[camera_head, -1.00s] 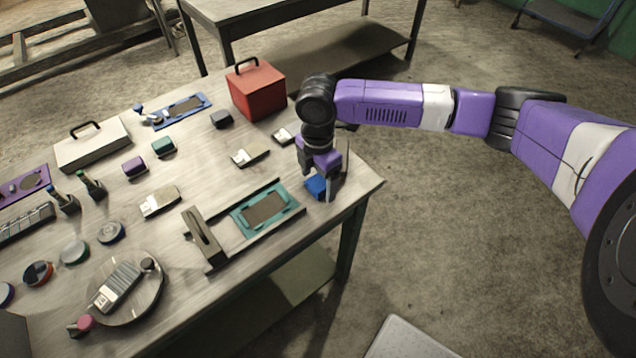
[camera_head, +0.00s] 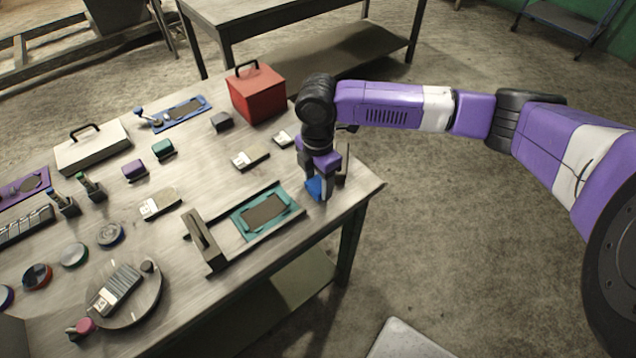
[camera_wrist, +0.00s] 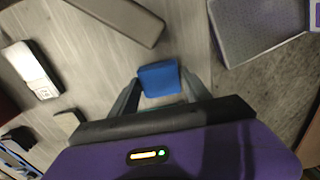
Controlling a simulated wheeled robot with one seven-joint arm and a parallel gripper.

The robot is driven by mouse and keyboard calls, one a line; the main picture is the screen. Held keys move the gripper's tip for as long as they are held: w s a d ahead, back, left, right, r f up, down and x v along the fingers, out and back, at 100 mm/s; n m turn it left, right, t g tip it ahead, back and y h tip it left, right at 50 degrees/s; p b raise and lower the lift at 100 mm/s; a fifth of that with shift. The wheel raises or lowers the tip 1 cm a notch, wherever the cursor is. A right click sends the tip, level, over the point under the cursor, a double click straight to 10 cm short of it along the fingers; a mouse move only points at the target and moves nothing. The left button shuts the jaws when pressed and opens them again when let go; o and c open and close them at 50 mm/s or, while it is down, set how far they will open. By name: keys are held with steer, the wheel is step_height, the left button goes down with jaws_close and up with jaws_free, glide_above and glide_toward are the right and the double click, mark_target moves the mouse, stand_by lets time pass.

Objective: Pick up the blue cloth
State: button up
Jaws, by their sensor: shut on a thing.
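The blue cloth (camera_head: 314,187) is a small folded block near the right edge of the workbench. It also shows in the wrist view (camera_wrist: 159,78), between the two fingers. My gripper (camera_head: 319,190) points down at it and is shut on it, with a finger on each side. The fingers also show in the wrist view (camera_wrist: 160,92). In the head view the fingers hide part of the cloth, and I cannot tell whether it is clear of the bench top.
A teal tray (camera_head: 290,197) with a dark pad lies just left of my gripper, beside a long grey-brown block (camera_head: 203,238). A red box (camera_head: 257,92) stands behind. Small white-and-tan blocks (camera_head: 250,158) lie to the left. The bench's right edge is close.

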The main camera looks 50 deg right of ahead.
mark_target(318, 183)
step_height(318, 183, up, 19)
steer(key=b, duration=0.1)
steer(key=shift+r+b, duration=0.2)
steer(key=shift+b, duration=0.1)
